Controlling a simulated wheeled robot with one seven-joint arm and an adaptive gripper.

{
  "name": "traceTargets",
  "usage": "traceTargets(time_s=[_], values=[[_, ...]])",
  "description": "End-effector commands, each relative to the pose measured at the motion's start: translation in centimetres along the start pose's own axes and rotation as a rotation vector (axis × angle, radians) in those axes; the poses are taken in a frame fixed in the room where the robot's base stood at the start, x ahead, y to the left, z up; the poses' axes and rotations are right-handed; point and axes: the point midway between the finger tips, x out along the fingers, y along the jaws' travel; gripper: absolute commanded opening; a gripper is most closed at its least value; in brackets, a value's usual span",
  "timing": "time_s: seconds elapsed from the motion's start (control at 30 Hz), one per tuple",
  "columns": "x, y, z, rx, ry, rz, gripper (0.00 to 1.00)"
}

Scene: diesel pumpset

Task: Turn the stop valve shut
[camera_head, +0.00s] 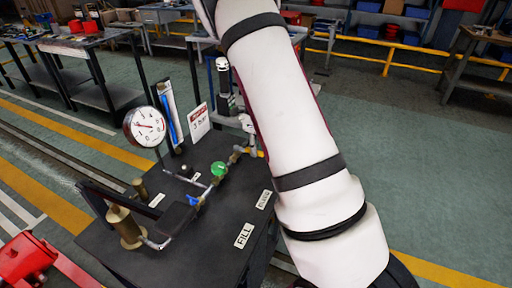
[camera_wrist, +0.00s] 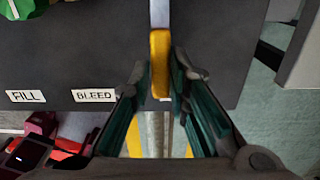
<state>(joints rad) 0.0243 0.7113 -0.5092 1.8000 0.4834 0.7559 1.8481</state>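In the wrist view a yellow lever handle (camera_wrist: 160,63) on a pale metal stem points toward my gripper. My gripper (camera_wrist: 158,78) is open, with one finger on each side of the lever. The right finger is close to the lever, and a wider gap shows on the left. A green round handle (camera_head: 219,168) and a blue handle (camera_head: 192,200) sit on the same pipe. No label naming the stop valve is readable.
The dark bench top (camera_head: 200,250) carries FILL (camera_head: 243,236) and BLEED (camera_head: 264,199) plates, a pressure gauge (camera_head: 145,126), a brass fitting (camera_head: 125,227) and a red-and-white sign (camera_head: 198,122). A red object (camera_head: 25,258) stands at lower left. Open floor lies to the right.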

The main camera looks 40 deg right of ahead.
Motion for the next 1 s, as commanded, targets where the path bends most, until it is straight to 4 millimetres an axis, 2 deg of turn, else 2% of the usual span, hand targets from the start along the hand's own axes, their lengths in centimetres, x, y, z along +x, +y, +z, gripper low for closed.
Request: traceTargets(time_s=[0.03, 0.07, 0.33, 0.47, 0.57, 0.8, 1.0], values=[[0.0, 0.1, 0.1, -0.001, -0.001, 0.002, 0.31], [0.0, 0.1, 0.1, -0.001, 0.000, 0.002, 0.35], [0.0, 0.1, 0.0, -0.003, 0.000, 0.001, 0.35], [-0.6, 0.0, 0.1, -0.004, 0.000, 0.000, 0.35], [-1.9, 0.0, 0.1, -0.004, -0.001, -0.002, 0.35], [-6.8, 0.0, 0.1, -0.004, -0.004, -0.002, 0.35], [-10.2, 0.0, 0.1, -0.004, -0.002, -0.001, 0.35]])
